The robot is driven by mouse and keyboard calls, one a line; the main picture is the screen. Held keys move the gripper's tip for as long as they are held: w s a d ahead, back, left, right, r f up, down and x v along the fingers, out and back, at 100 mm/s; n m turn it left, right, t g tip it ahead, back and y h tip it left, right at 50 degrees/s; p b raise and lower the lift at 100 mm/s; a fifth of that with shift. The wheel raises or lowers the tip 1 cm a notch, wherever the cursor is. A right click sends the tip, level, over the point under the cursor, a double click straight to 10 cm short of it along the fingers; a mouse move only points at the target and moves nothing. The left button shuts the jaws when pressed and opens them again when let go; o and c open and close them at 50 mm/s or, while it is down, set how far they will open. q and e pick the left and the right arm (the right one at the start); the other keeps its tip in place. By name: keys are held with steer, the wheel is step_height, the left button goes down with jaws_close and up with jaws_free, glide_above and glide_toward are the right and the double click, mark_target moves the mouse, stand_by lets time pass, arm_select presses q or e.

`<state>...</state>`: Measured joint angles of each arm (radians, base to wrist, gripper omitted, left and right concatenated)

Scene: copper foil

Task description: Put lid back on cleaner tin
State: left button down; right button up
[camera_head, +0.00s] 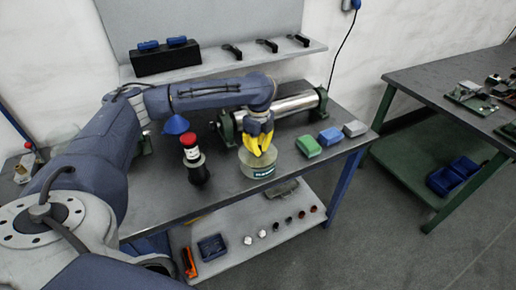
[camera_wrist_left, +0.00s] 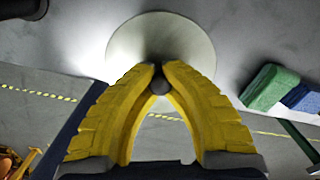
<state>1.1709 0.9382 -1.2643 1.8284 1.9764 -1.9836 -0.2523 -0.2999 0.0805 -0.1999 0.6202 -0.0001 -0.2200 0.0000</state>
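The cleaner tin (camera_head: 259,171) is a short, pale round tin with a dark label, standing near the front edge of the dark workbench. My left gripper (camera_head: 258,152) points down directly over it, its yellow fingers close together. In the left wrist view the fingertips (camera_wrist_left: 159,76) close around a small dark knob (camera_wrist_left: 159,87) in front of a pale round disc, which looks like the lid (camera_wrist_left: 185,37). The fingers hide part of the disc. I cannot tell whether the lid touches the tin's rim. My right gripper is not in view.
A dark bottle with a red top (camera_head: 189,141) stands left of the tin. Green (camera_head: 308,146), blue (camera_head: 330,136) and grey (camera_head: 355,129) blocks lie to the right. A metal roller (camera_head: 297,103) lies behind. A lower shelf (camera_head: 285,238) holds small items.

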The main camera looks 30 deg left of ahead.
arm_select(q)
steer(key=c, duration=0.9)
jaws_free()
steer(key=shift+r, duration=0.1)
steer(key=shift+r, duration=3.4)
jaws_close()
